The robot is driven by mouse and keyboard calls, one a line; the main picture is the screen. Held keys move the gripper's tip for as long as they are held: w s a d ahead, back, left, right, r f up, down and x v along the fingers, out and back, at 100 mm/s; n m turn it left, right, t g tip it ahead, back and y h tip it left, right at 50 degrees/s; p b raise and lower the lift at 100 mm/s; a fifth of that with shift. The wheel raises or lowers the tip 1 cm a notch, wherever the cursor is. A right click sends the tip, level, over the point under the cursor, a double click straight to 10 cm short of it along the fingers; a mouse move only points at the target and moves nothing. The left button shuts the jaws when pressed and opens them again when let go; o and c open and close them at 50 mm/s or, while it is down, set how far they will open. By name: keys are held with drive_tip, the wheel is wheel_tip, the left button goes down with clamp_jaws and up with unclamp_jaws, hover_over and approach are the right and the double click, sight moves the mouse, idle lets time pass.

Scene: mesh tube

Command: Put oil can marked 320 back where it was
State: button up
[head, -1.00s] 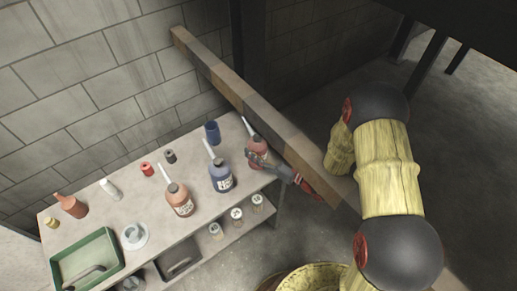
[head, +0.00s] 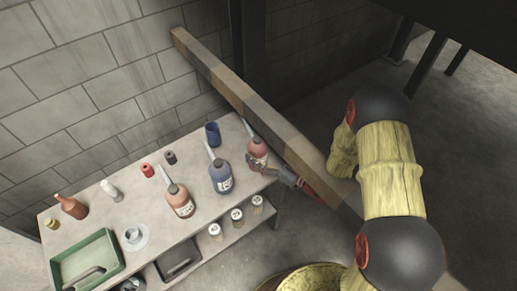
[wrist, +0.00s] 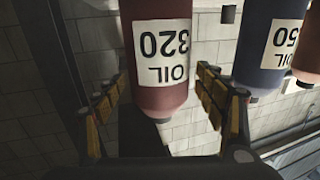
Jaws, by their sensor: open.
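The red oil can marked 320 (head: 257,150) stands upright at the right end of the workbench, with its pale spout up. In the wrist view the can (wrist: 160,90) appears upside down, its 320 label facing the camera. My gripper (head: 258,165) is open at the can's near right side. In the wrist view the gripper's fingers (wrist: 160,98) are spread left and right of the can's lower part in the picture, with gaps on both sides. Whether the can is still between the fingertips or just beyond them, I cannot tell.
A blue oil can (head: 220,178) marked 50 and an orange oil can (head: 180,200) stand left of the red one. A blue cup (head: 212,134) is behind. A wooden beam (head: 265,110) runs close on the right. A green tray (head: 85,262) lies at the bench's left.

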drive_tip(key=p+v, duration=0.2)
drive_tip(key=v, duration=0.9)
drive_tip(key=w+d+r+h, duration=0.5)
drive_tip(key=w+d+h, duration=0.1)
drive_tip(key=w, duration=0.3)
drive_tip(key=d+r+m+h, duration=0.4)
drive_tip(key=d+r+h, duration=0.4)
drive_tip(key=r, duration=0.5)
drive_tip(key=s+r+m+g+h, duration=0.1)
drive_tip(key=s+r+m+g, duration=0.1)
drive_tip(key=s+r, duration=0.3)
drive_tip(key=s+r+m+g, duration=0.1)
drive_tip(key=s+r+m, duration=0.1)
drive_tip(key=s, duration=0.5)
drive_tip(key=s+a+r+m+g, duration=0.1)
drive_tip(key=s+a, duration=0.2)
drive_tip(key=s, duration=0.5)
drive_tip(key=s+a+r+g+y, duration=0.1)
drive_tip(key=s+a+g, duration=0.1)
drive_tip(key=s, duration=0.6)
drive_tip(key=shift+s+a+r+m+y, duration=0.2)
drive_tip(key=shift+s+a+m+y, duration=0.15)
drive_tip(key=shift+a, duration=0.45)
